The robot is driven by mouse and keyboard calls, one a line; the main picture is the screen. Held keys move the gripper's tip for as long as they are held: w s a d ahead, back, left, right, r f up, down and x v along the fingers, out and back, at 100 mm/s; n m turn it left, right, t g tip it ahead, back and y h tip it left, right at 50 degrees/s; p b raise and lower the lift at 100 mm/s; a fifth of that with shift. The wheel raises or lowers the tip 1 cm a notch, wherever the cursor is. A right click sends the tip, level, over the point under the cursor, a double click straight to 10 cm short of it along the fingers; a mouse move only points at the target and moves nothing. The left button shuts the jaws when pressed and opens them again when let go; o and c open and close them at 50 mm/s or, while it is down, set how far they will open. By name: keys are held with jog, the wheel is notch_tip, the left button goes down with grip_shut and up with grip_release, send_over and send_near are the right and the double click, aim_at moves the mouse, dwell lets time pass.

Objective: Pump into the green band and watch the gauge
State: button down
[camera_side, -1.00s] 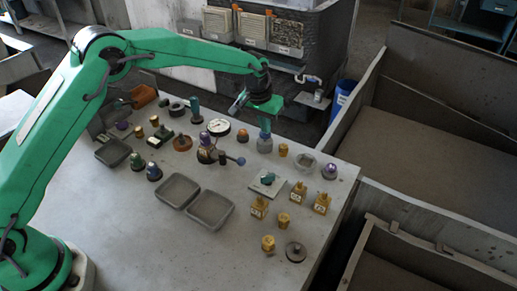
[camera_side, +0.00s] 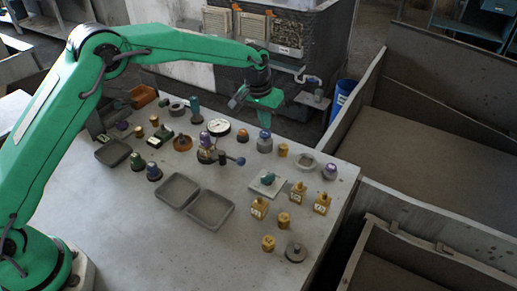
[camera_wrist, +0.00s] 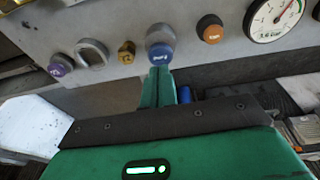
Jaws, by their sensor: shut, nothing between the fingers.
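The pump appears to be the grey round piece with a blue cap (camera_side: 264,143); the blue cap (camera_wrist: 161,53) also shows in the wrist view. My gripper (camera_side: 265,124) is shut and empty, its fingertips just above the blue cap. In the wrist view my fingertips (camera_wrist: 162,70) overlap the cap's near edge; a small gap shows in the side view. The white round gauge (camera_side: 218,127) lies left of the pump. In the wrist view the gauge (camera_wrist: 272,32) is cut off at the top; green and red show on its dial, but I cannot read it surely.
An orange-capped piece (camera_wrist: 210,30) stands between pump and gauge. A brass piece (camera_side: 283,150), a grey ring (camera_side: 304,162) and a purple-topped knob (camera_side: 330,172) stand right of the pump. Two grey trays (camera_side: 210,222) lie nearer. The bench's front middle is clear.

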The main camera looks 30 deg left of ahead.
jog(key=shift+r, duration=2.1)
jog(key=s+a+r+t, duration=0.1)
jog(key=s+a+r, duration=0.4)
jog(key=s+r, duration=0.3)
jog(key=s+a+r+t, duration=0.1)
jog(key=s+a+r, duration=0.4)
jog(key=s+r, duration=0.3)
jog(key=s+a+f, duration=0.2)
jog(key=s, duration=0.9)
jog(key=s+a+f+t, duration=0.1)
jog(key=s+a+f, duration=0.1)
jog(key=s, duration=0.9)
jog(key=shift+s+a+y, duration=0.2)
jog(key=shift+a+y, duration=0.1)
jog(key=shift+a, duration=0.45)
